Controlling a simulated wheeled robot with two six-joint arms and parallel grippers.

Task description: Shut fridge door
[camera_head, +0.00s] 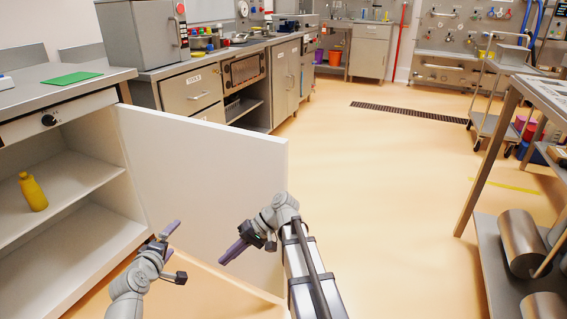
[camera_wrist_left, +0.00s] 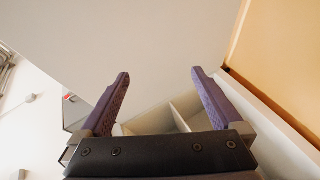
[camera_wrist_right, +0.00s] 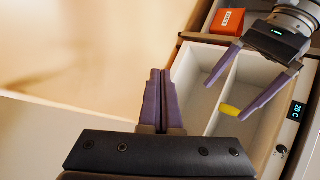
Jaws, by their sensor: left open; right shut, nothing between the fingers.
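The fridge (camera_head: 75,177) stands at the left under a steel counter, its white shelves showing. Its white door (camera_head: 215,175) is open, standing well out from the cabinet. My left gripper (camera_head: 176,252) is open and empty, in front of the fridge opening on the inner side of the door. In the left wrist view the pale door panel (camera_wrist_left: 130,40) fills the upper middle, beyond the open fingers. My right gripper (camera_head: 235,248) is shut and empty, in front of the door's inner face near its free end. Whether either gripper touches the door cannot be told.
A yellow bottle (camera_head: 32,191) stands on a fridge shelf. An orange box (camera_wrist_right: 227,21) shows in the right wrist view. A steel rack with metal cylinders (camera_head: 522,243) stands at the right. The floor (camera_head: 390,190) between door and rack is clear.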

